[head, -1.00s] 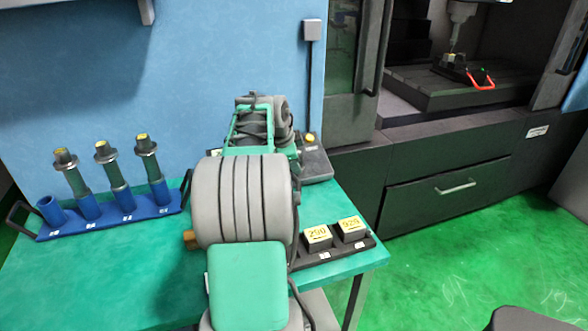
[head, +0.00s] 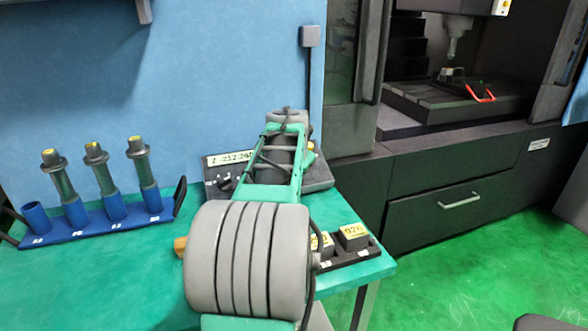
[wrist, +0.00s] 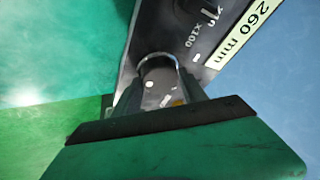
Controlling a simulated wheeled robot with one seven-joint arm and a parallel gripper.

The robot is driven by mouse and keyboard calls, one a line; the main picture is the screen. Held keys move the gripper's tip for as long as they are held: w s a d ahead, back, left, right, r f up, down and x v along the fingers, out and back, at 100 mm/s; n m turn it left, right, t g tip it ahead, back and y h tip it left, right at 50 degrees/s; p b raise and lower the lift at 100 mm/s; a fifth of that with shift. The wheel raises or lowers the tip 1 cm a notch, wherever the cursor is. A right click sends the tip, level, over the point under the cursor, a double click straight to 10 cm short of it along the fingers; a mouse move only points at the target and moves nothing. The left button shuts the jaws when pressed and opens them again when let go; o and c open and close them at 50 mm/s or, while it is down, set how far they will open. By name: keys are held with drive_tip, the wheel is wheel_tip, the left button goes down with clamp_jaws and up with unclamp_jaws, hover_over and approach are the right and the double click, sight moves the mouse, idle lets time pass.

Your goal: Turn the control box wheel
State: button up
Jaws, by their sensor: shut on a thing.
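The dark control box (head: 318,179) stands at the back of the green table, against the blue wall. Its white readout strip (head: 225,159) shows left of my arm in the head view. In the wrist view the box's dark face (wrist: 204,28) runs diagonally, with an "x100" mark and the readout's "260 mm" end. A rounded grey wheel (wrist: 156,66) sits on it between my fingertips. My gripper (wrist: 160,88) is shut on the wheel from above. My fingers cover part of the wheel, and my arm hides the wheel in the head view.
A blue rack (head: 105,222) with several tool holders stands at the table's left. A black tray with yellow-topped blocks (head: 352,236) lies at the right edge, partly behind my arm. The machine (head: 430,190) stands right, with open green floor before it.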

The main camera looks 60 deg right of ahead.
drive_tip(key=shift+f, duration=0.15)
idle(0.3)
drive_tip(key=o, duration=1.4)
drive_tip(key=shift+s+a+r, duration=0.1)
drive_tip(key=shift+a+r, duration=0.1)
drive_tip(key=shift+r, duration=0.15)
drive_tip(key=v, duration=0.7)
